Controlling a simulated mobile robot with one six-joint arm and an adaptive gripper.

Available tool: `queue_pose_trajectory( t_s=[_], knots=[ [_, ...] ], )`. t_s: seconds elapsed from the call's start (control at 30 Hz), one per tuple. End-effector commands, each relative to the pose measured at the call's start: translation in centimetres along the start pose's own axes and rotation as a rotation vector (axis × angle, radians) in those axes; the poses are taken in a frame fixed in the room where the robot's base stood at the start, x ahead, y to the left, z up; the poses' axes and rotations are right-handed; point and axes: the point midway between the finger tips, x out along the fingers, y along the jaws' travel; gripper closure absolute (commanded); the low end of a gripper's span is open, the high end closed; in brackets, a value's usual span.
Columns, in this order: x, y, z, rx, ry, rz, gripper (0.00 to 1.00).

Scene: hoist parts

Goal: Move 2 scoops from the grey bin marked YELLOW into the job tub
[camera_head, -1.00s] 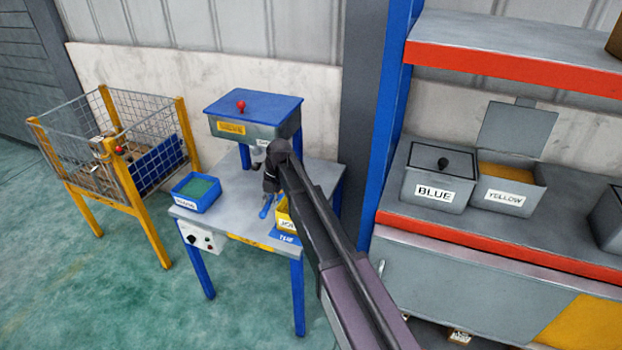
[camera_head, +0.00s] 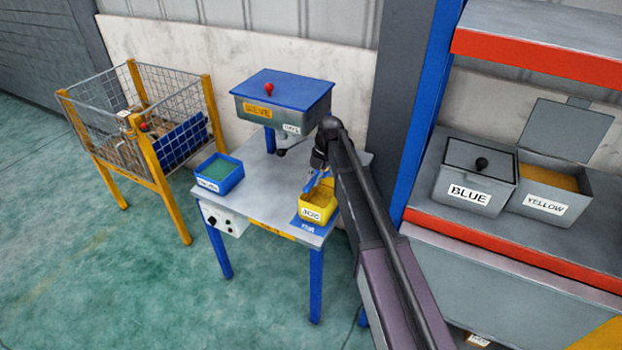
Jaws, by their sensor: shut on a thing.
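The grey bin marked YELLOW (camera_head: 545,206) stands on the shelf at the right with its lid up, and yellow-orange material shows inside. The yellow job tub (camera_head: 318,212) sits on a blue mat at the front right of the small table, with some yellow-orange inside. My gripper (camera_head: 318,168) is shut on a blue scoop (camera_head: 313,183). The scoop hangs tilted at the back left of the tub, seemingly over its rim. I cannot tell whether the scoop holds material. My arm covers the area right of the tub.
A closed grey bin marked BLUE (camera_head: 470,196) stands left of the YELLOW bin. A blue tray with green contents (camera_head: 219,175) and a blue-lidded sieve box (camera_head: 283,100) are at the table. A yellow-framed mesh cage (camera_head: 150,120) stands left.

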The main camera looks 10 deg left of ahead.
Motion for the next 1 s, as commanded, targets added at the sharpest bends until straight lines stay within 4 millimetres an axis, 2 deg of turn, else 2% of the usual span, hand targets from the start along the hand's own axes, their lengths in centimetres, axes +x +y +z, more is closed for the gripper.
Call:
queue_pose_trajectory(
  t_s=[0.37, 0.8, 1.0],
  knots=[
    [0.5, -0.1, 0.1, 0.000, 0.000, 0.000, 1.00],
    [3.5, -0.6, 0.7, -0.001, 0.000, 0.002, 1.00],
    [3.4, -0.9, 0.5, 0.002, -0.004, 0.143, 1.00]
  ],
)
